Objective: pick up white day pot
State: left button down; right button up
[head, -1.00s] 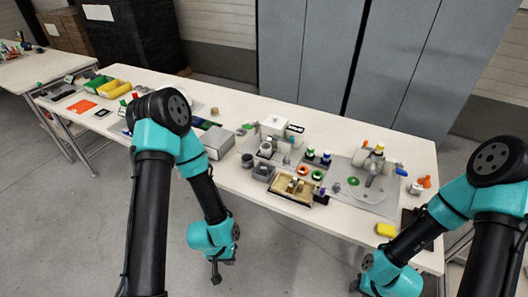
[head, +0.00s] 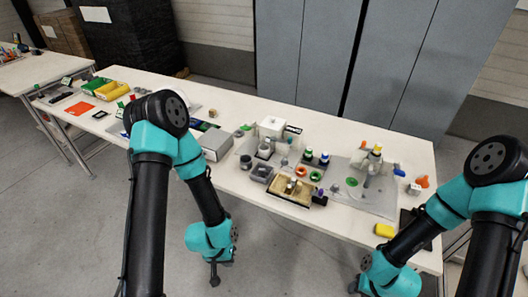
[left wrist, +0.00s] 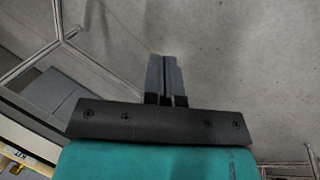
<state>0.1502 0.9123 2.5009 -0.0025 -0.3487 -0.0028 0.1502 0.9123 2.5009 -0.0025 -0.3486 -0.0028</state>
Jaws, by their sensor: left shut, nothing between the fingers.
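I cannot single out the white day pot for sure. A small pale pot (head: 265,149) stands in front of a white box-like unit (head: 271,128) on the table, and its details are too small to tell. My left gripper (head: 215,279) hangs low in front of the table's near edge, well away from these things. In the left wrist view its two grey fingers (left wrist: 164,78) are together, with only bare floor beyond them. My right wrist is at the lower right of the head view, and its fingers are too cut off to read.
The long white table (head: 240,107) crosses the view. It carries a grey box (head: 214,144), a wooden tray (head: 290,193), red and green rings, a yellow block (head: 384,230) and yellow and green bins at the left. Grey cabinets (head: 400,70) stand behind. Open floor lies in front.

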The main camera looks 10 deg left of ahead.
pick_arm(q)
jog(key=c, duration=1.8)
grip_release()
jog(key=o, duration=1)
jog(key=shift+o, duration=0.2)
